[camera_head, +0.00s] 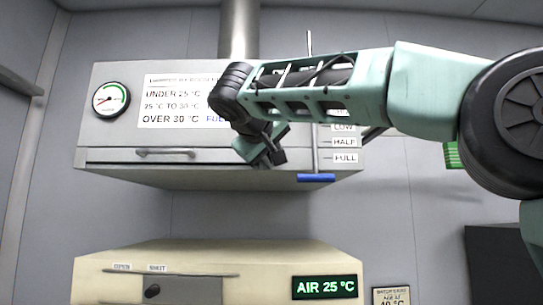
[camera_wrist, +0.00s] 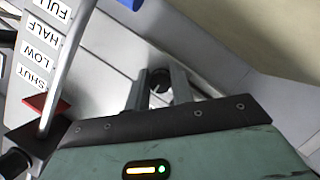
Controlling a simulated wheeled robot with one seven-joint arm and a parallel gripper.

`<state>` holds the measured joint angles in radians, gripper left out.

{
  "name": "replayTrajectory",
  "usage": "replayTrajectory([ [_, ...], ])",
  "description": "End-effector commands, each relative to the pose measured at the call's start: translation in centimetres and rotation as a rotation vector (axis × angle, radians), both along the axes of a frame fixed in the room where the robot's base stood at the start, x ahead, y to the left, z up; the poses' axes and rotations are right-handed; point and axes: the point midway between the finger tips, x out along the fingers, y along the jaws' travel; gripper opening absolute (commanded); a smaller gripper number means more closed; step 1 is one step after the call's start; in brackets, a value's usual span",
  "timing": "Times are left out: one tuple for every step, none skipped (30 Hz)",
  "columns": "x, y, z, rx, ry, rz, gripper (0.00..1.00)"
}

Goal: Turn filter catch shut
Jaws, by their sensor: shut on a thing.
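My gripper (camera_head: 268,158) is at the lower front of the grey hood (camera_head: 210,178), right of a long bar handle. In the wrist view my gripper (camera_wrist: 158,92) has its two fingers on either side of a small dark round knob (camera_wrist: 160,78) on the hood's front. This knob appears to be the filter catch, and the gripper is shut on it. In the head view the gripper hides the knob. Which way the catch is turned cannot be told.
A rod with a blue handle (camera_head: 316,178) hangs close right of my gripper, beside labels (camera_head: 345,142) for low, half and full. The bar handle (camera_head: 165,152) is to the left. Below stands a cream cabinet (camera_head: 200,257) with a dark knob (camera_head: 152,290) and a green display (camera_head: 325,287).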

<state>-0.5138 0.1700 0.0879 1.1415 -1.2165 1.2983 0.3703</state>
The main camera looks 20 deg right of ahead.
Motion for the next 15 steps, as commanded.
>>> replayTrajectory([
  [-0.01, 0.06, 0.05, -0.003, 0.0, 0.002, 0.01],
  [-0.01, 0.06, 0.05, -0.003, 0.0, 0.002, 0.01],
  [-0.01, 0.06, 0.05, -0.004, 0.0, 0.002, 0.01],
  [-0.01, 0.06, 0.05, -0.004, 0.0, 0.002, 0.01],
  [-0.01, 0.06, 0.05, -0.004, 0.0, 0.002, 0.01],
  [-0.01, 0.06, 0.05, -0.003, 0.0, 0.002, 0.01],
  [-0.01, 0.06, 0.05, -0.003, 0.0, 0.002, 0.01],
  [0.0, 0.05, 0.05, -0.003, 0.0, 0.002, 0.01],
  [-0.01, 0.06, 0.05, -0.003, 0.0, 0.002, 0.01],
  [0.0, 0.05, 0.05, -0.003, 0.0, 0.002, 0.01],
  [0.0, 0.05, 0.05, -0.003, 0.0, 0.002, 0.26],
  [0.0, 0.05, 0.05, -0.003, 0.0, 0.002, 0.37],
  [0.0, 0.05, 0.05, -0.003, 0.0, 0.002, 0.45],
  [0.0, 0.05, 0.04, -0.002, 0.0, 0.002, 0.45],
  [0.0, 0.04, 0.04, -0.002, 0.0, 0.002, 0.45],
])
